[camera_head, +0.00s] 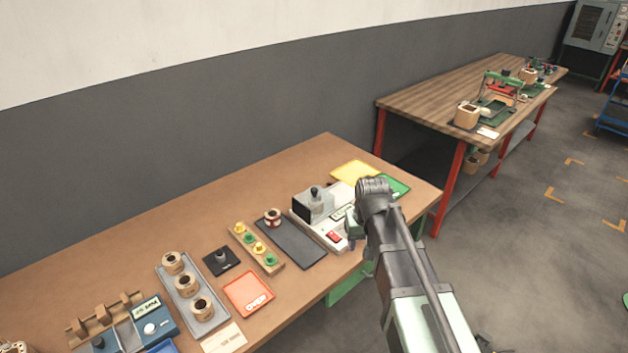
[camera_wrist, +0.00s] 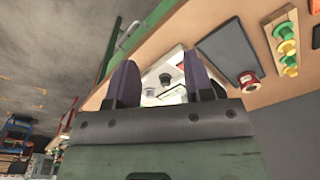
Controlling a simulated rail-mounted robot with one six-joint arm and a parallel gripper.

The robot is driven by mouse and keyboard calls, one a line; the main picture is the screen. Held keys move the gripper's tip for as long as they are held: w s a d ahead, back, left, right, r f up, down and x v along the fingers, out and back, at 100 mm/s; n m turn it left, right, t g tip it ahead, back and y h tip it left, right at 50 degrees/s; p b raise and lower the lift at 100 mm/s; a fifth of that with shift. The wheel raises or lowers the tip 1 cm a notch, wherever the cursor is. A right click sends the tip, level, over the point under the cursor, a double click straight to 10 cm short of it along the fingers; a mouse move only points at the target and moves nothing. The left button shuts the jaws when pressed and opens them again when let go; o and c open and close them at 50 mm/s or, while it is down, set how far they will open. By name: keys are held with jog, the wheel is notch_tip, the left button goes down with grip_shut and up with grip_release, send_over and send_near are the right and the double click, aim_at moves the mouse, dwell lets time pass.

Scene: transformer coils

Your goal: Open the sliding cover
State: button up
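The sliding cover (camera_head: 313,204) is a grey box-shaped piece with a black knob (camera_head: 315,191) on top. It sits on the left part of a white device (camera_head: 330,235) with a red switch. My gripper (camera_wrist: 158,65) is open, its two dark fingers apart with nothing between them. In the wrist view, the white device (camera_wrist: 170,58) shows beyond the gap between the fingers, with dark knob-like parts on it. In the head view, my arm hides the device's right side, and my fingers are mostly hidden near its front right.
A dark mat (camera_head: 292,243) with a coil lies left of the device. A yellow tray (camera_head: 352,172) and a green tray (camera_head: 396,187) lie behind it. A red tray (camera_head: 248,292), coil tray (camera_head: 207,322) and peg strip stand further left. A second table (camera_head: 440,92) stands at the back right.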

jog(key=shift+n+t+y, duration=0.5)
jog(key=shift+n+t, duration=0.4)
jog(key=w+a+r, duration=0.1)
jog(key=w+a, duration=0.2)
jog(key=w, duration=0.3)
jog(key=w+a+r+p, duration=0.1)
jog(key=w+a+r, duration=0.1)
jog(key=w, duration=0.4)
jog(key=w+a+r+p, duration=0.1)
jog(key=w+a, duration=0.4)
jog(key=w, duration=0.1)
jog(key=shift+w+a+r, duration=0.1)
jog(key=shift+w+r, duration=0.1)
jog(key=shift+r, duration=0.1)
jog(key=t, duration=0.2)
send_near(315, 189)
jog(key=shift+n+g+y, duration=0.3)
jog(key=shift+n, duration=0.1)
jog(key=b+x, duration=0.4)
jog(key=b, duration=0.1)
jog(key=b+x, duration=0.5)
jog(key=shift+w+f+b, duration=0.25)
jog(key=shift+f+b, duration=0.05)
jog(key=shift+b, duration=0.05)
jog(key=shift+r, duration=0.15)
grip_shut()
